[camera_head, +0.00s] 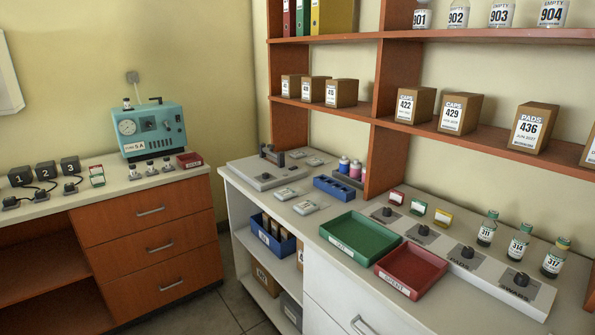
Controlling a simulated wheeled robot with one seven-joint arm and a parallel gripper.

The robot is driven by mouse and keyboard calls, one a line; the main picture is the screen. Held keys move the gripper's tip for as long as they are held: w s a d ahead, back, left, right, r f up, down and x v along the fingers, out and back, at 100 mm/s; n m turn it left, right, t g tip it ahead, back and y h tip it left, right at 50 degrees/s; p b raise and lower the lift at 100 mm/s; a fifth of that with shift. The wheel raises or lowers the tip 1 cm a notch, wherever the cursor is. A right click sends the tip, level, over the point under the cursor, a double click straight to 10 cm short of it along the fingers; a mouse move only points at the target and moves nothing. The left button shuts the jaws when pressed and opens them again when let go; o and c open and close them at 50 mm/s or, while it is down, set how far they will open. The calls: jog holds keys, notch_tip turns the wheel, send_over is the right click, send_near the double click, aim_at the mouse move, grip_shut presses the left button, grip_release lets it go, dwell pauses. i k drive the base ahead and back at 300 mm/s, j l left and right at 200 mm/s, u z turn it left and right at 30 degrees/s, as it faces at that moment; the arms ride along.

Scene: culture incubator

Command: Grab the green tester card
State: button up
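A small green card (418,207) stands upright on the right counter, behind a row of dark knobs. It is between a red card (396,197) on its left and a yellow card (443,217) on its right. The cards have pale faces with colored edges; any print on them is too small to read. Another small card (97,176), white with red and green, stands on the left counter beside the numbered black boxes. My gripper is not in view.
A green tray (360,238) and a red tray (412,270) sit at the right counter's front. Knobs on grey plates (423,231) and numbered bottles (487,229) stand nearby. A shelf with boxes (459,113) hangs above. Floor (232,285) shows between the counters.

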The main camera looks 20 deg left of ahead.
aim_at(98, 180)
jog(key=i+j+u, duration=0.3)
jog(key=i+u, duration=0.15)
jog(key=i+j+u, duration=0.1)
jog(key=i+u, duration=0.75)
jog(key=i+l+u, duration=0.25)
jog(key=i+u, duration=0.15)
jog(key=i+j+u, duration=0.15)
jog(key=i, duration=1.5)
